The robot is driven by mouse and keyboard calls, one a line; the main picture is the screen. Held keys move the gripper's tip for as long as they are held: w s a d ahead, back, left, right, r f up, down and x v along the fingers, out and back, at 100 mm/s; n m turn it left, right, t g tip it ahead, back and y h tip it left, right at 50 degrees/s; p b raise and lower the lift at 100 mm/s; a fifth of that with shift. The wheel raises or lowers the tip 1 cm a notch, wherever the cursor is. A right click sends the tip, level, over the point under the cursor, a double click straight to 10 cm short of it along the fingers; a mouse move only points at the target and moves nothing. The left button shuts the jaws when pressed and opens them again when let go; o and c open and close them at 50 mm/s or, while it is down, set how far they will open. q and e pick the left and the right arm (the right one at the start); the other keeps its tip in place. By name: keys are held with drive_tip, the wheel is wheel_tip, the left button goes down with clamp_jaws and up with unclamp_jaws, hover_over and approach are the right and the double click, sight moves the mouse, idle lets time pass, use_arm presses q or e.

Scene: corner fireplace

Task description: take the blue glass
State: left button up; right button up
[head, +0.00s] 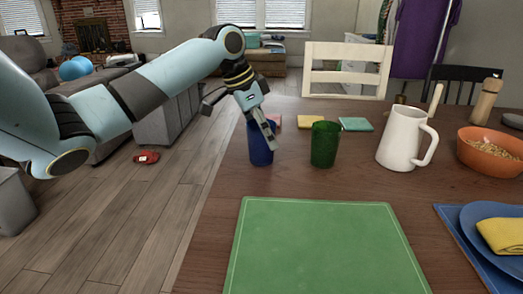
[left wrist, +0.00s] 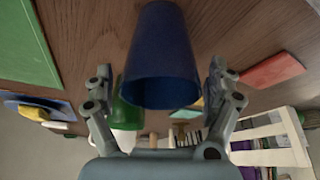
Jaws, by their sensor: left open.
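The blue glass (head: 260,150) stands upright near the left edge of the table. My left gripper (head: 268,132) is at it, coming down from above and behind, and hides part of its upper side. In the left wrist view the blue glass (left wrist: 162,62) fills the space between the two open fingers of my left gripper (left wrist: 160,75). One finger is on each side, and I see a small gap at each. My right gripper is not in view.
A green glass (head: 324,144) stands close to the right of the blue glass. A white pitcher (head: 399,138) and an orange bowl (head: 489,152) stand further right. A green placemat (head: 320,245) lies in front. Small colored coasters, one of them teal (head: 356,124), lie behind.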

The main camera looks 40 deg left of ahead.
use_arm(q)
drive_tip(key=shift+x, duration=1.2)
drive_tip(key=shift+c, duration=0.3)
drive_tip(key=c, duration=1.3)
